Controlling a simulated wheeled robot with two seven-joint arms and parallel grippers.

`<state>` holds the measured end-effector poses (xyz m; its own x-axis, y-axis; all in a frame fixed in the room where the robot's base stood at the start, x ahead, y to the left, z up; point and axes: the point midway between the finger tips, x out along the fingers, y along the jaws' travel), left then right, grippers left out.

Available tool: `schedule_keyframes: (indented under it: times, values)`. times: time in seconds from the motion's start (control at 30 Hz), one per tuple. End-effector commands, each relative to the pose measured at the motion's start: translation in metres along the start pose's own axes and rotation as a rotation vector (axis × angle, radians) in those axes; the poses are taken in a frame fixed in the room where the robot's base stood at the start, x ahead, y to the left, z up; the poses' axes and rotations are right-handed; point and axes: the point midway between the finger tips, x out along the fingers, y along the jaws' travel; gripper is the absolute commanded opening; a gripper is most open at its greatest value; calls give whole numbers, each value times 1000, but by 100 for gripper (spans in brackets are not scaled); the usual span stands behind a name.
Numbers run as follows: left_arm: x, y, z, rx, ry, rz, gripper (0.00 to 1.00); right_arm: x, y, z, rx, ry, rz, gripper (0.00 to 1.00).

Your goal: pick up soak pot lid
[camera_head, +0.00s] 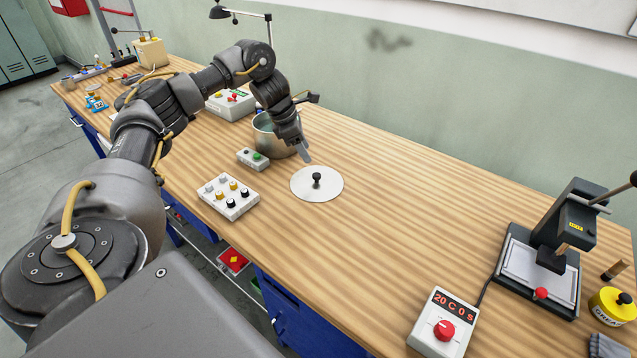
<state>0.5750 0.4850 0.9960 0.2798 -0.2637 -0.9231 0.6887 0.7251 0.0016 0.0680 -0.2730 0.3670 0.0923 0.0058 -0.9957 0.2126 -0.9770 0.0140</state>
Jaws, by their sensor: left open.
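The soak pot lid (331,185), a flat pale metal disc with a black knob (317,179) at its middle, lies on the wooden workbench. My left gripper (304,152) is open just behind the lid and a little left of it, apart from the knob. It hangs beside the metal pot (264,133) and covers part of it. My right gripper is out of view.
A white panel with several knobs (229,196) and a small box with a green button (252,158) are left of the lid. A press (545,250) and a timer box (443,322) stand at the right. The bench right of the lid is clear.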

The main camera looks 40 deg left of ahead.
Motion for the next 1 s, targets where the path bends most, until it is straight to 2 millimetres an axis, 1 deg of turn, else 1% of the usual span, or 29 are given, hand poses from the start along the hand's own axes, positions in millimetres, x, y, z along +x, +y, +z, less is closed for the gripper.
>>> schedule_keyframes:
  times: [0.03,0.2,0.3,0.47,0.57,0.67,0.8,0.9,1.0]
  values:
    - [9,-1,-1,-1,4,-4,49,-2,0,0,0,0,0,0]
    - [32,-1,0,1,3,-3,49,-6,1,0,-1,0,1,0]
    - [39,-1,0,2,2,-1,49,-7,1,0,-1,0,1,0]
    - [42,-1,1,2,2,-2,49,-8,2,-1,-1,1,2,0]
    - [51,-3,0,3,5,-5,49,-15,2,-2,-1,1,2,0]
    - [66,-5,-2,3,4,-6,49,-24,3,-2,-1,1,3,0]
    - [85,-5,-3,3,2,-4,49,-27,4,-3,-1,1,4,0]
    - [92,-4,-4,2,2,-3,49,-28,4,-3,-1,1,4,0]
    - [93,-4,-4,3,1,-2,49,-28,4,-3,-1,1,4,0]
